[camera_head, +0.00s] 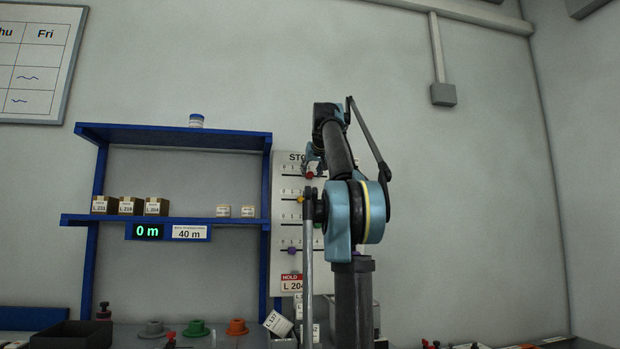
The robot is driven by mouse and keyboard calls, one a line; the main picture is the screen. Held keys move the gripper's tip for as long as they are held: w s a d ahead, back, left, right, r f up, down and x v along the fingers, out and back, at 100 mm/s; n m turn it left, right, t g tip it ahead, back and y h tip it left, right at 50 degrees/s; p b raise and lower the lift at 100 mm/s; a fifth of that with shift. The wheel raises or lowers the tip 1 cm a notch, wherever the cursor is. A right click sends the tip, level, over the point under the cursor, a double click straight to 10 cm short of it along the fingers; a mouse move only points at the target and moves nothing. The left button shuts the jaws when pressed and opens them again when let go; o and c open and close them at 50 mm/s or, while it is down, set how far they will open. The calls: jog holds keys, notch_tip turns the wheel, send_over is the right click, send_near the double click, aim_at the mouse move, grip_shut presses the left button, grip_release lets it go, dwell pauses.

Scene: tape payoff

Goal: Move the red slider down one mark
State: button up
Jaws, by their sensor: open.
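The white slider board (288,262) hangs on the wall behind my arm, with horizontal scales marked by numbers. The red slider (310,175) sits on the top scale, close to my gripper. My gripper (310,160) is in front of the board's upper part, open, with its fingers near the red slider; I cannot tell whether they touch it. A yellow slider (300,199) is on the scale below, and a purple slider (291,251) is lower down. My arm hides the right part of the board and the marks there.
A blue shelf (180,137) stands left of the board, with small brown boxes (130,206) and white jars. A display (149,231) reads 0 m. A red HOLD tag (291,277) is at the board's bottom. Grey, green and orange parts lie on the bench below.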

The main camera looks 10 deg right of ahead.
aim_at(310, 175)
jog(key=shift+x, duration=1.2)
jog(key=shift+c, duration=0.4)
grip_shut()
